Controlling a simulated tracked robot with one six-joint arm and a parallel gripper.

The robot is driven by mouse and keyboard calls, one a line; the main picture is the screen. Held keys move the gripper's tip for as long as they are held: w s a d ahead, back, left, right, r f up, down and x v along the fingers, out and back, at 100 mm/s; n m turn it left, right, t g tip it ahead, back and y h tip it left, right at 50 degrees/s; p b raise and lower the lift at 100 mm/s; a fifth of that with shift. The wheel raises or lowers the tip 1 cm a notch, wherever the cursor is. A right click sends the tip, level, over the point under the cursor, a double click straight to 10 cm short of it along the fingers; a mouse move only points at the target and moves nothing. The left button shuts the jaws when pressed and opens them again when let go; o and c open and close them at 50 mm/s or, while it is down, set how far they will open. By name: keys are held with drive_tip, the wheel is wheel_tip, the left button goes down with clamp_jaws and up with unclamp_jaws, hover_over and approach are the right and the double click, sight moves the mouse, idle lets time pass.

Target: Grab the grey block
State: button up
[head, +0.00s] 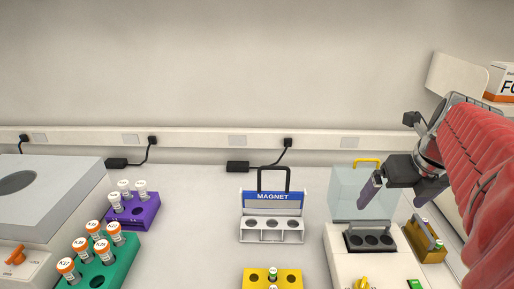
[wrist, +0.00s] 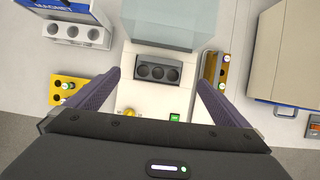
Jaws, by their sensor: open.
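The grey block (head: 369,238) is a dark block with three round wells in a row. It sits in the top of a white device (head: 343,268), and it also shows in the wrist view (wrist: 158,73). My gripper (head: 402,196) is open and empty, above and behind the block in the head view. In the wrist view my gripper (wrist: 156,84) has its two purple-grey fingers spread, one to each side of the block and apart from it. The device's clear lid (head: 361,192) with a yellow handle stands raised behind the block.
A white magnet rack (head: 272,236) and a yellow rack (head: 262,281) stand left of the device. A brown-yellow holder (head: 426,243) with tubes stands close on its right. Purple (head: 131,216) and green (head: 107,274) racks with tubes are further left. A grey-lidded machine (head: 45,200) fills the left side.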

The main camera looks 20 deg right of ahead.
drive_tip(key=shift+s+d, duration=0.1)
drive_tip(key=shift+s, duration=0.05)
hover_over(371, 224)
drive_tip(key=s, duration=0.2)
wheel_tip(371, 224, down, 8)
drive_tip(key=shift+s+a, duration=0.2)
drive_tip(key=shift+a, duration=0.1)
drive_tip(key=shift+x, duration=2.6)
drive_tip(key=shift+a, duration=0.1)
drive_tip(key=shift+c, duration=0.6)
drive_tip(key=c, duration=1.8)
